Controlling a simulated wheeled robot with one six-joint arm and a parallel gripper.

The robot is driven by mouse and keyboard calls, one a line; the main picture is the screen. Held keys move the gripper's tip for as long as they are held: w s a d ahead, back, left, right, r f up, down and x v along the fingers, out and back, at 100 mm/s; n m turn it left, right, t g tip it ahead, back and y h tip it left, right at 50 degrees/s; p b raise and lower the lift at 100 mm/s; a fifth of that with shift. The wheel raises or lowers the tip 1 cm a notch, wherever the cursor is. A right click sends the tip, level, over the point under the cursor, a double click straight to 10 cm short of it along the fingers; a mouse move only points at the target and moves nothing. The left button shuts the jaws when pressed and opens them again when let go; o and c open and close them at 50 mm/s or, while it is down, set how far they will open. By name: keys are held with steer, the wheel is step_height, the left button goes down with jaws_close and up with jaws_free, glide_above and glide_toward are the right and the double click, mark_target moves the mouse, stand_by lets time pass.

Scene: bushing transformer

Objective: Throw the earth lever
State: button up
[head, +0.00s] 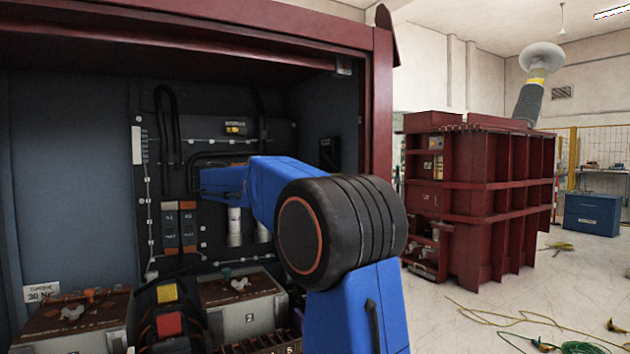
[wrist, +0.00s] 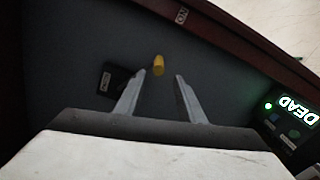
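A small yellow knob or grip (wrist: 158,65) shows in the wrist view against the dark cabinet wall; it may be the end of the earth lever. My gripper (wrist: 161,75) is open, with its two fingers apart. The yellow end appears between and just beyond the fingertips, nearer the left finger. I cannot tell whether it touches a finger. A black plate with a small label (wrist: 108,86) lies left of the fingers, its writing too small to read. In the head view my blue arm reaches into the cabinet and hides the lever.
A lit display reading "DEAD" (wrist: 293,107) is at the right of the wrist view. In the head view the red cabinet frame (head: 381,100) borders the opening. Terminal boxes (head: 245,302) stand low inside.

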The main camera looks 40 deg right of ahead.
steer(key=shift+v, duration=1.8)
steer(key=s+a+f+n+t+y, duration=0.1)
steer(key=s+a+f+t+y, duration=0.25)
steer(key=s+f, duration=0.6)
steer(key=s+a+f+n+t+y, duration=0.15)
steer(key=s+a+f+y, duration=0.45)
steer(key=f, duration=0.6)
steer(key=s+a+f+m+t+y, duration=0.3)
steer(key=s+a+f+y, duration=0.5)
steer(key=s+a+f, duration=0.8)
step_height(320, 180, down, 4)
steer(key=shift+s+a+f+t, duration=0.1)
steer(key=shift+s+a+t, duration=0.15)
steer(key=shift+a+t, duration=0.15)
